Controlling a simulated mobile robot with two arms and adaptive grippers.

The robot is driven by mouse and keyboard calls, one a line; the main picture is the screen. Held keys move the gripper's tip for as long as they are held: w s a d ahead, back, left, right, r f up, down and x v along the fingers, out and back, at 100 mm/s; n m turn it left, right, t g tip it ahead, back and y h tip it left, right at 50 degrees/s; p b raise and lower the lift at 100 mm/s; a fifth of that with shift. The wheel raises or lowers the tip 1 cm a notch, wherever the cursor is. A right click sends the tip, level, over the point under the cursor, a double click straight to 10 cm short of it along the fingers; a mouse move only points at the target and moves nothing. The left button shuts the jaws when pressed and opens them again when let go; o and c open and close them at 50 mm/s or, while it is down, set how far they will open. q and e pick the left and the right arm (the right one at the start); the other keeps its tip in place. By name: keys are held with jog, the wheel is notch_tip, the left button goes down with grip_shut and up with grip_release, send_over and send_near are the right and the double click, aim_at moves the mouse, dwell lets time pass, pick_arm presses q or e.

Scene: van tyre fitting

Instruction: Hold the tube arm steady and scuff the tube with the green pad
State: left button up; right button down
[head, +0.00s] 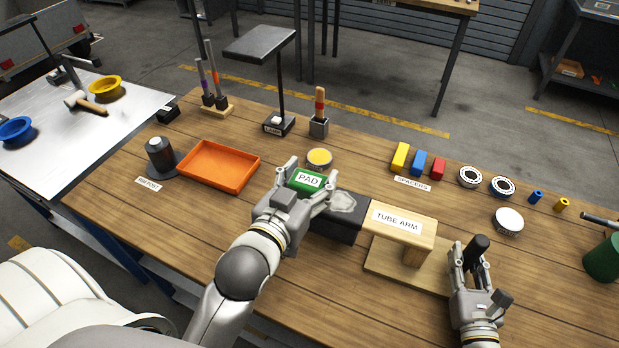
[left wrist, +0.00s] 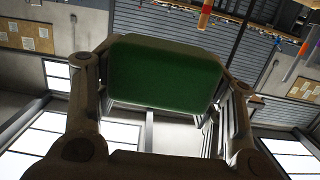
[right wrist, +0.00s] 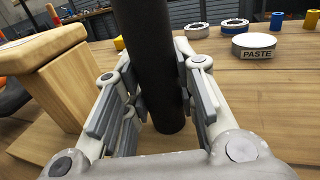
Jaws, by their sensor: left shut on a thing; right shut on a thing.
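The green pad (head: 304,179), labelled PAD, is in my left gripper (head: 303,190), which is shut on it. It fills the space between the fingers in the left wrist view (left wrist: 165,75). The black tube (head: 333,227) lies on the wooden tube arm (head: 420,232) and has a pale grey patch (head: 343,203) on top. The pad is at the tube's left end, and I cannot tell if they touch. My right gripper (head: 472,268) is shut on an upright black cylinder (right wrist: 155,65) right of the tube arm; whether it joins the arm's base is unclear.
Coloured spacers (head: 418,163), bearings (head: 470,176) and a paste tin (head: 508,221) stand at the right back. A green container (head: 603,258) is at far right.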

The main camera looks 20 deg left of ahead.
pick_arm(q)
notch_tip(320, 180, up, 3)
send_over(355, 205)
jog(key=shift+a+f, duration=0.1)
jog(key=shift+f, duration=3.3)
jog(key=shift+a+f, duration=0.2)
jog(key=shift+f, duration=0.35)
jog(key=shift+s+a, duration=0.1)
jog(key=shift+a, duration=3.6)
jog(key=shift+d, duration=3.75)
jog(key=shift+d+r, duration=0.15)
jog(key=shift+d, duration=0.1)
notch_tip(355, 205, up, 8)
